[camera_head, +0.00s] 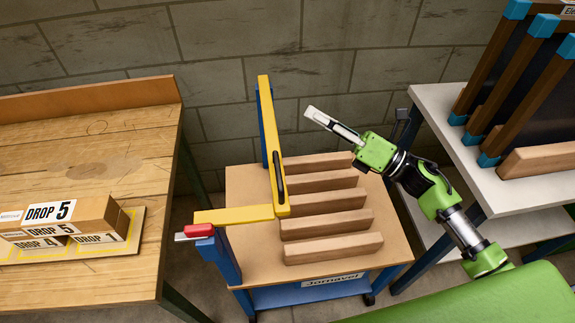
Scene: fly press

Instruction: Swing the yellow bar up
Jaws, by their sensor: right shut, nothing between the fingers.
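The yellow bar (270,130) is on a blue cart in the middle of the view. Its long part with a black handle (279,175) runs from the far blue post (262,125) toward the near side. A shorter yellow part reaches left to the near blue post (222,258), where a red-and-silver piece (197,231) sits. My right gripper (312,114) is shut and empty. It is to the right of the bar's long part, apart from it in the picture, with its fingers pointing up and left. My left gripper is not in view.
Several wooden bars (333,248) lie in a row on the cart top (250,180). A wooden table (110,105) with labelled boxes (75,214) stands left. A grey table (505,185) with blue-capped racks (535,85) stands right. A block wall (340,55) is behind.

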